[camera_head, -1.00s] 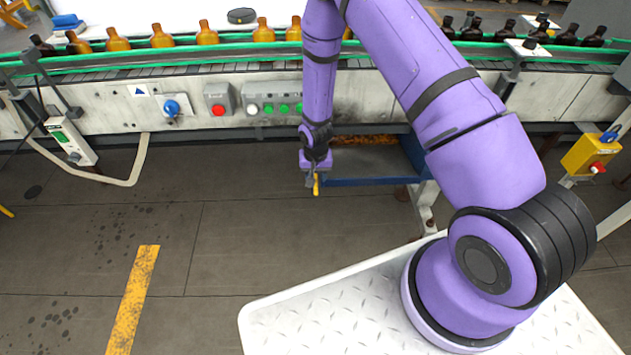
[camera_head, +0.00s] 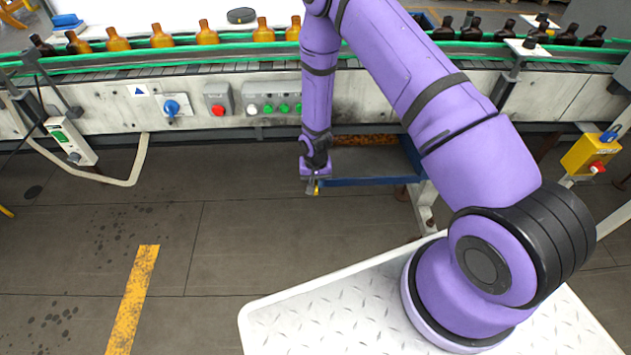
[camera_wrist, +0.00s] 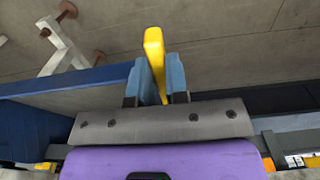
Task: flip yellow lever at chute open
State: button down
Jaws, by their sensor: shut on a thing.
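The yellow lever (camera_wrist: 154,50) stands between my gripper's two blue fingers (camera_wrist: 160,78) in the wrist view, and its free end sticks out past the fingertips. My gripper is shut on it. In the head view my gripper (camera_head: 313,187) is at the front left corner of the blue chute (camera_head: 372,181), below the conveyor. Only a small yellow bit of the lever shows there under the fingers. The lever's base is hidden behind the gripper.
Above stands the conveyor with amber bottles (camera_head: 207,33) and dark bottles (camera_head: 592,37). Its front carries a blue knob (camera_head: 171,107), a red button (camera_head: 218,110) and a button row (camera_head: 275,108). A yellow switch box (camera_head: 588,155) stands right. Floor left of the gripper is clear.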

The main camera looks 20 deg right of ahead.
jog(key=shift+r, duration=0.1)
jog(key=shift+w+d+r+g+y, duration=0.1)
jog(key=shift+w+r+g+y, duration=0.1)
jog(key=shift+r+g, duration=0.4)
jog(key=shift+w+d+r+g+y, duration=0.15)
jog(key=shift+r+g, duration=0.25)
jog(key=shift+r, duration=0.3)
jog(key=shift+w+r+g+y, duration=0.2)
jog(key=shift+w+r+g, duration=0.1)
jog(key=shift+r+g, duration=0.35)
jog(key=shift+w+r+g+y, duration=0.2)
jog(key=shift+r+g, duration=0.25)
jog(key=shift+r, duration=0.4)
jog(key=c, duration=1.1)
grip_release()
jog(key=shift+r, duration=0.1)
jog(key=shift+r, duration=0.4)
notch_tip(320, 180, up, 2)
jog(key=shift+w+d+r, duration=0.1)
jog(key=shift+r, duration=0.1)
jog(key=s, duration=0.5)
jog(key=s+r, duration=0.1)
jog(key=s, duration=1)
jog(key=shift+s+r, duration=0.1)
jog(key=shift+r, duration=0.2)
